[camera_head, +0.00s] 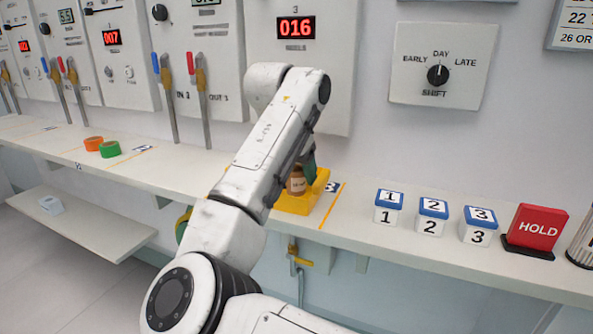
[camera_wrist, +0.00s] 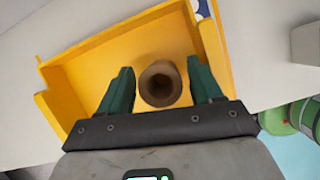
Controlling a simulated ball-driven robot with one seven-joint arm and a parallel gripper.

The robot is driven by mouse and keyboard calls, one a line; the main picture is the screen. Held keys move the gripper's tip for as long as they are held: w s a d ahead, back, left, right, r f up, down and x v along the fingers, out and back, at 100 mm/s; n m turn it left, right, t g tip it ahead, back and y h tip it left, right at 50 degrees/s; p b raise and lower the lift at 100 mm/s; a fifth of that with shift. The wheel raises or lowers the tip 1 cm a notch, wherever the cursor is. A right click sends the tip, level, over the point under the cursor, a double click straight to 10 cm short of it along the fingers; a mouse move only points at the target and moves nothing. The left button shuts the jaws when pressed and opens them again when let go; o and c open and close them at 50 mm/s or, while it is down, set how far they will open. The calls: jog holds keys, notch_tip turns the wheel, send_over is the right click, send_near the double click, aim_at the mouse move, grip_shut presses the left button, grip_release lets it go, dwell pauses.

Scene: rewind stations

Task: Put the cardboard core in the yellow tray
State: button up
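The cardboard core (camera_head: 296,183) is a short brown tube with a pale label, and it stands upright inside the yellow tray (camera_head: 292,208). In the wrist view I look down into the hollow end of the core (camera_wrist: 160,83), with the tray (camera_wrist: 75,72) around it. My gripper (camera_wrist: 161,72) has its two green fingers on either side of the core. A narrow gap shows at each side, so the fingers look open around it. In the head view my arm hides part of the tray, and a green finger shows just above the core.
Orange and green tape rolls (camera_head: 109,149) lie on the shelf at left. To the right stand numbered blocks (camera_head: 432,217) and a red HOLD sign (camera_head: 534,228). The shelf between the tray and block 1 is clear.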

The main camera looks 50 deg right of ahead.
jog(key=shift+o, duration=0.7)
jog(key=shift+r, duration=0.1)
jog(key=shift+r, duration=0.25)
jog(key=p+v, duration=0.3)
jog(key=v, duration=0.8)
jog(key=shift+a+r, duration=0.2)
jog(key=shift+r, duration=0.05)
